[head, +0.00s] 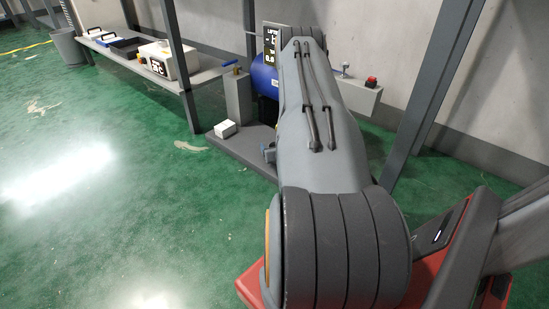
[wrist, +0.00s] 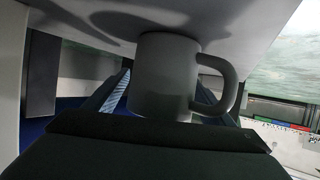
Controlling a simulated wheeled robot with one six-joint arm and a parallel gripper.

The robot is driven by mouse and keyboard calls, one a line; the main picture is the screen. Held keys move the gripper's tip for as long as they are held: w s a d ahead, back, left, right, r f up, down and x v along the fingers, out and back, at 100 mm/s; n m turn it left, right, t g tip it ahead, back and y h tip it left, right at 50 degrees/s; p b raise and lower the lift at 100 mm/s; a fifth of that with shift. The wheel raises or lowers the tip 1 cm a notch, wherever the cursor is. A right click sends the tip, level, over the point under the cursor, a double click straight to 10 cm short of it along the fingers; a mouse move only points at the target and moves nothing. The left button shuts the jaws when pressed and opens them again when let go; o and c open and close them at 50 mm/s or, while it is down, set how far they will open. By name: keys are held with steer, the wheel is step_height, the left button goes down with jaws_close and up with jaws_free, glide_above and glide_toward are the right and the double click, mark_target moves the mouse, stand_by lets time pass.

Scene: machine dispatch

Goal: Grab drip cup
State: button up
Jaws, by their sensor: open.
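The drip cup (wrist: 165,78) is a plain grey mug in the wrist view, with its handle (wrist: 232,90) to the right. It appears upside down in the picture, against a pale surface (wrist: 235,22) along the top that carries its shadow. My gripper (wrist: 161,88) is open, with a ribbed finger at the cup's left and the other partly hidden behind the handle at its right. The cup appears to lie between the fingers; I cannot tell whether they touch it. In the head view my arm hides the gripper, and I cannot make out the cup.
In the head view, a blue machine (head: 264,78) is partly hidden behind my arm. A white box (head: 225,129) sits on its grey base. A shelf (head: 205,76) with trays and a white device (head: 170,60) is at the upper left. Green floor (head: 120,200) is open at left.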

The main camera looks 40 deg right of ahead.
steer(key=c, duration=1.1)
steer(key=shift+r, duration=0.1)
